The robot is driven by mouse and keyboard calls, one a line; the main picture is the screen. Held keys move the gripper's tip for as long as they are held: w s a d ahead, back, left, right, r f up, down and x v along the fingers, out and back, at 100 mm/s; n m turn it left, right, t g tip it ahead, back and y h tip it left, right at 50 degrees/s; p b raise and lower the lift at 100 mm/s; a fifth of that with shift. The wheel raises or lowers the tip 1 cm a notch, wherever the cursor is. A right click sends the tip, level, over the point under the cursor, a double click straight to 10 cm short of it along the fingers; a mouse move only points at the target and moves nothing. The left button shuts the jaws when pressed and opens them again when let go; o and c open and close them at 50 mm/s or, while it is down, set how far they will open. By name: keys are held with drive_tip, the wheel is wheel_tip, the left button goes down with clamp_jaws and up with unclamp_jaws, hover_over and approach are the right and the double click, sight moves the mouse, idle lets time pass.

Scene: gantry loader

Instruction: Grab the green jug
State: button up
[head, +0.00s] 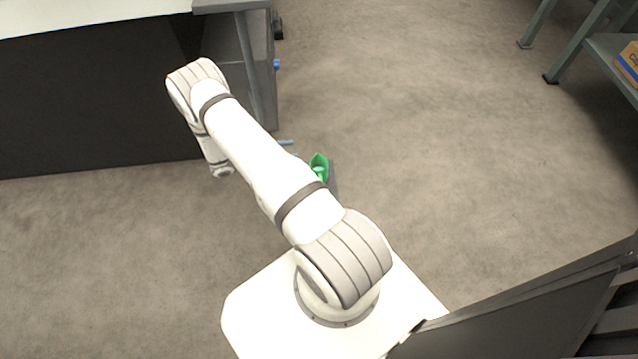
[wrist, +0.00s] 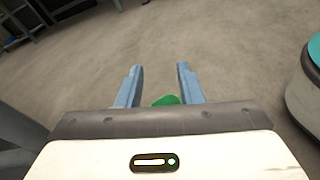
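The green jug (head: 319,163) shows in the head view just beyond my forearm, which hides part of it. It sits at or on a dark grey box-like thing. In the wrist view only a rounded green piece of the jug (wrist: 166,101) shows, low between my fingers near the palm edge; the rest is hidden. My gripper (wrist: 159,70) has its two light-blue fingers spread apart, with bare floor seen between the tips. In the head view a light-blue tip of my gripper (head: 286,142) shows past the arm, a little left of the jug. Contact cannot be told.
A dark-fronted bench with a pale top (head: 90,12) stands at upper left, with a grey cabinet (head: 262,75) at its end. A green-grey rack (head: 600,50) holding an orange-and-blue box (head: 629,62) is at upper right. Open floor (head: 420,130) lies between.

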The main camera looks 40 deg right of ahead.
drive_tip(key=s+f+n+t+h+b, duration=0.1)
drive_tip(key=s+f+n+b, duration=0.1)
drive_tip(key=f, duration=0.6)
drive_tip(key=s+d+f+n+t+h+b, duration=0.1)
drive_tip(key=s+f+n+t+b, duration=0.1)
drive_tip(key=f, duration=0.6)
drive_tip(key=s+f+n+t+b, duration=0.1)
drive_tip(key=s+f+n+b, duration=0.1)
drive_tip(key=f, duration=0.6)
drive_tip(key=shift+s+d+f+t+h, duration=0.1)
drive_tip(key=shift+d+f+t+h, duration=0.05)
drive_tip(key=shift+f+t+h, duration=0.2)
drive_tip(key=shift+s+d+f+b, duration=0.1)
drive_tip(key=shift+s+f+b, duration=0.1)
drive_tip(key=shift+f+b, duration=0.15)
drive_tip(key=shift+d, duration=0.25)
drive_tip(key=d+b, duration=0.1)
drive_tip(key=d, duration=0.2)
drive_tip(key=d+b, duration=0.1)
drive_tip(key=d, duration=0.3)
drive_tip(key=shift+w+r+b, duration=0.1)
drive_tip(key=shift+w+b, duration=0.1)
drive_tip(key=shift+b, duration=0.2)
clamp_jaws()
